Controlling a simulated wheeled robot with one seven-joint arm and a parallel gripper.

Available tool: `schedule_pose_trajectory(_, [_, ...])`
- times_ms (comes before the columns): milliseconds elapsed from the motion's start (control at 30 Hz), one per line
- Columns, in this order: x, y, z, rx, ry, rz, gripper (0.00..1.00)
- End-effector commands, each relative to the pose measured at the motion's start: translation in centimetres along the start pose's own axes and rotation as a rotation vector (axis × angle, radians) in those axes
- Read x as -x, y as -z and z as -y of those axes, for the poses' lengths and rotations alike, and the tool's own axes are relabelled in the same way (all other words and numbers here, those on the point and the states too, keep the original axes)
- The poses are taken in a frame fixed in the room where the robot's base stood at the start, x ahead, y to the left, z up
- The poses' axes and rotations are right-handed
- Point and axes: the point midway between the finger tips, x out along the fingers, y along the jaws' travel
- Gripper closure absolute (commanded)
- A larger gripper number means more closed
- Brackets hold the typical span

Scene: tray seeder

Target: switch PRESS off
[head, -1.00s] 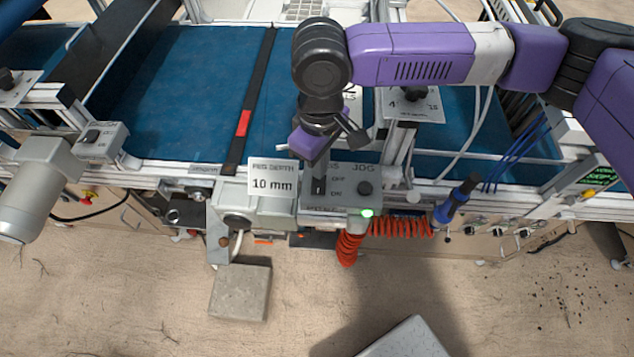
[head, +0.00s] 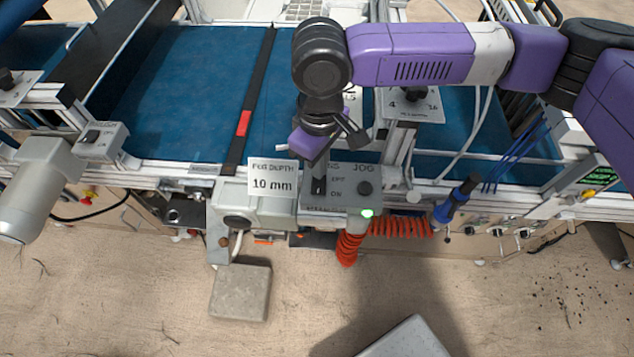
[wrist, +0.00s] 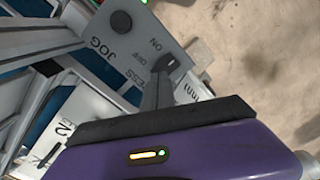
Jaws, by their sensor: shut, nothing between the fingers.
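The PRESS lettering is partly covered by my gripper. The switch (head: 318,187) is a small dark rocker in the head view; it also shows in the wrist view (wrist: 173,63). My gripper (head: 319,171) is shut and empty, pointing down at the box. In the wrist view its fingertips (wrist: 164,70) are right beside the switch; I cannot tell whether they touch it. The rocker's position is unclear. A green lamp (head: 367,212) glows on the box's lower edge.
A white sign reading 10 mm (head: 272,177) stands just left of the box. A dial plate (head: 412,105) is behind it on the right. Another switch box (head: 98,140) is at the left. A coiled red hose (head: 400,228) and a blue-handled tool (head: 457,200) hang nearby.

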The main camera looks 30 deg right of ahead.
Motion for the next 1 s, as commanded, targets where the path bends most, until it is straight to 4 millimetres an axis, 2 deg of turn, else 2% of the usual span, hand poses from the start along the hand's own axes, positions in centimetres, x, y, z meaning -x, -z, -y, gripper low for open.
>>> schedule_pose_trajectory(1000, [-0.80,0.00,0.01,0.000,0.000,0.000,1.00])
